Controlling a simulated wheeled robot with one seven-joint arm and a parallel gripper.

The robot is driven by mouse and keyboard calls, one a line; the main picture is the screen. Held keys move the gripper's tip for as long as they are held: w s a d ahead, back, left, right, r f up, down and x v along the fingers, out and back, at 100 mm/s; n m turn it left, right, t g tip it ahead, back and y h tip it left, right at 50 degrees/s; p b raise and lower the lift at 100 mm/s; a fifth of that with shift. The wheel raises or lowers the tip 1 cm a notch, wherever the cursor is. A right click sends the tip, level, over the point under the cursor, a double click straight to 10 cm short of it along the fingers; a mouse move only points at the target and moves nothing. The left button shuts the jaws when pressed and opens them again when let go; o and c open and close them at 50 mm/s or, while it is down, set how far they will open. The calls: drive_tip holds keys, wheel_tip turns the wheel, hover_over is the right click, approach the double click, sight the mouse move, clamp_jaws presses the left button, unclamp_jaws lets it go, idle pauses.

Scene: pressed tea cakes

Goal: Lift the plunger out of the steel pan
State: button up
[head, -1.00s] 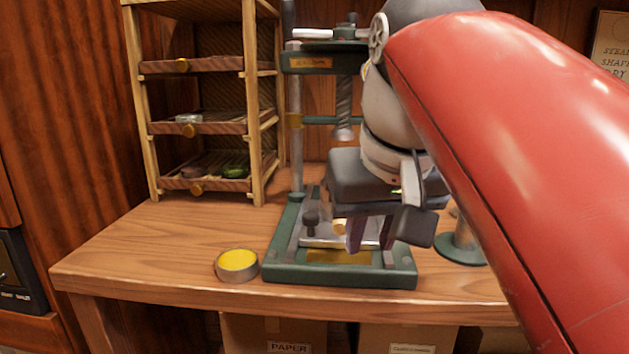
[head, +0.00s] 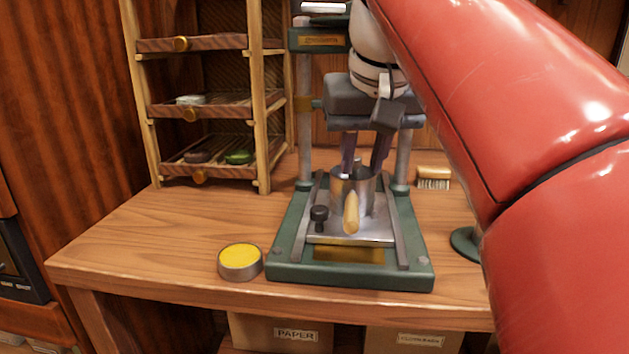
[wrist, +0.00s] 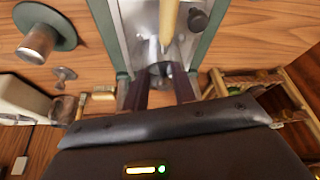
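The steel pan (head: 338,187) stands on the press's metal plate, its wooden handle (head: 351,212) pointing toward the front. My gripper (head: 364,167) is over the pan, pointing down, with its two dark fingers apart at the pan's rim. A small light knob, which looks like the plunger's top (head: 357,161), shows between the fingers; the rest of the plunger is hidden in the pan. In the wrist view the pan (wrist: 160,70) lies between the fingertips, partly hidden. I cannot tell whether either finger touches the plunger.
The green press base (head: 350,275) has upright posts on both sides of my gripper. A black knob (head: 319,215) stands left of the pan. A round tin with yellow contents (head: 240,262) is at front left. A wooden rack (head: 262,100) stands behind left; a brush (head: 433,178) lies right.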

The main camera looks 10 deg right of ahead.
sight(357, 161)
drive_tip(key=w, duration=0.3)
drive_tip(key=shift+w+d+p, duration=0.1)
drive_tip(key=shift+w+p, duration=0.05)
drive_tip(key=shift+p, duration=0.15)
drive_tip(key=shift+b+x, duration=0.35)
drive_tip(key=shift+x, duration=0.5)
drive_tip(key=shift+w+f, duration=0.2)
drive_tip(key=shift+f, duration=0.45)
clamp_jaws()
